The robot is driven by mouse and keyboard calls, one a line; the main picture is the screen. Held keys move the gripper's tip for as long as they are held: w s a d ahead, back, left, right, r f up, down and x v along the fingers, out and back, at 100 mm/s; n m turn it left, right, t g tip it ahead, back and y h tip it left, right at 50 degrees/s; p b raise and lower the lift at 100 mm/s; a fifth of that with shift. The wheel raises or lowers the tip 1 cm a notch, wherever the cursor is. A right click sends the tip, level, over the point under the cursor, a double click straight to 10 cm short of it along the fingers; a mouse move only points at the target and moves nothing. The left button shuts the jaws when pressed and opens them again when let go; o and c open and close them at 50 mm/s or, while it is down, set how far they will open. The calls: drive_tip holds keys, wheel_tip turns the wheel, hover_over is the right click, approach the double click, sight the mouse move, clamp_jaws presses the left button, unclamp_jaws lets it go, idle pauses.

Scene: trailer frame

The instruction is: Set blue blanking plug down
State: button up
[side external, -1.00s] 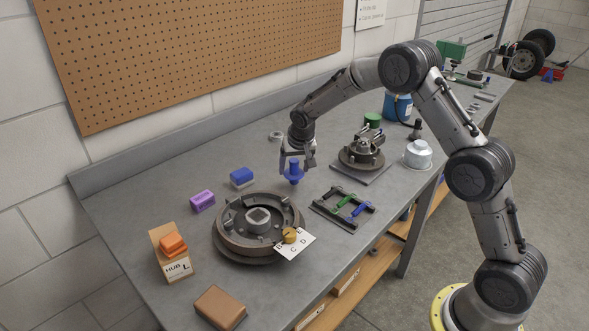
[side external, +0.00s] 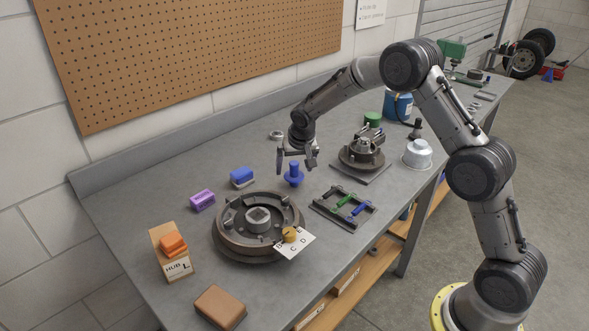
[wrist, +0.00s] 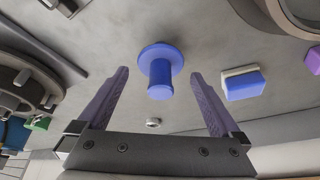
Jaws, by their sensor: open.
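The blue blanking plug (side external: 294,175) stands upright on the grey bench, its wide flange down and its narrower stem up. It also shows in the wrist view (wrist: 160,72), beyond and between the fingertips. My gripper (side external: 296,166) is open at the plug, with its fingers apart on either side. In the wrist view the open fingers (wrist: 158,72) show clear gaps to the plug, and nothing is held between them.
A round drum (side external: 226,236) with a lettered card stands in front of the plug. A blue and white block (side external: 242,177) and a purple block (side external: 202,200) lie to the left. A dark frame with green and blue bars (side external: 345,208) lies to the right. Bare bench (side external: 150,190) shows at left.

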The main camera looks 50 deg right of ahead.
drive_tip(key=v, duration=1.1)
drive_tip(key=s+a+r+n+y, duration=0.1)
drive_tip(key=s+a+r+n, duration=0.1)
drive_tip(key=s+r, duration=0.45)
drive_tip(key=s+a+r+n, duration=0.15)
drive_tip(key=s+r, duration=0.25)
drive_tip(key=s, duration=0.6)
drive_tip(key=s+a+f+n, duration=0.1)
drive_tip(key=s+a, duration=0.1)
drive_tip(key=s, duration=0.7)
drive_tip(key=s+a+f+n+t+y, duration=0.1)
drive_tip(key=s+a+n, duration=0.1)
drive_tip(key=s, duration=0.8)
drive_tip(key=shift+s+f+t, duration=0.3)
drive_tip(key=shift+s, duration=0.05)
